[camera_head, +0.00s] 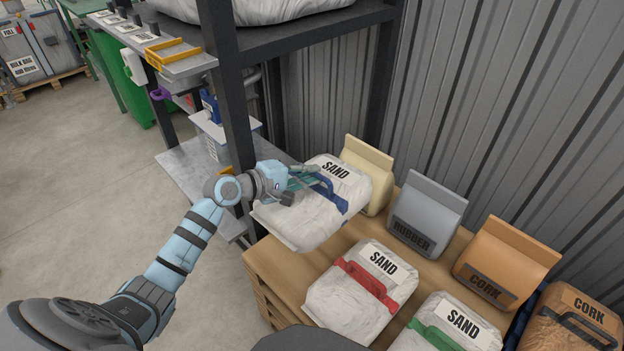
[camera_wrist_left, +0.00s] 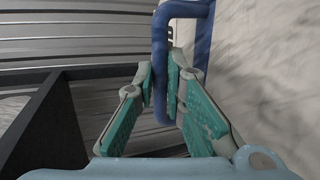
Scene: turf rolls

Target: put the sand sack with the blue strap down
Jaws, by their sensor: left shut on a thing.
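The white sand sack with the blue strap (camera_head: 325,215) is at the back left of the wooden pallet or bench (camera_head: 262,258), tilted, its lower left corner reaching past the edge. My left gripper (camera_head: 312,180) is shut on the sack's blue handle. In the left wrist view the gripper's teal pads (camera_wrist_left: 176,95) close around the blue strap (camera_wrist_left: 160,60), with the sack's pale side (camera_wrist_left: 265,75) at the right. Whether the sack's underside touches the wood is hidden. My right gripper is not in view.
A red-strapped sand sack (camera_head: 345,308) and a green-strapped one (camera_head: 448,325) lie in front. A cream bag (camera_head: 368,165), a grey rubber bag (camera_head: 425,215) and cork bags (camera_head: 500,262) stand behind. A dark shelf post (camera_head: 232,120) rises close beside my left gripper.

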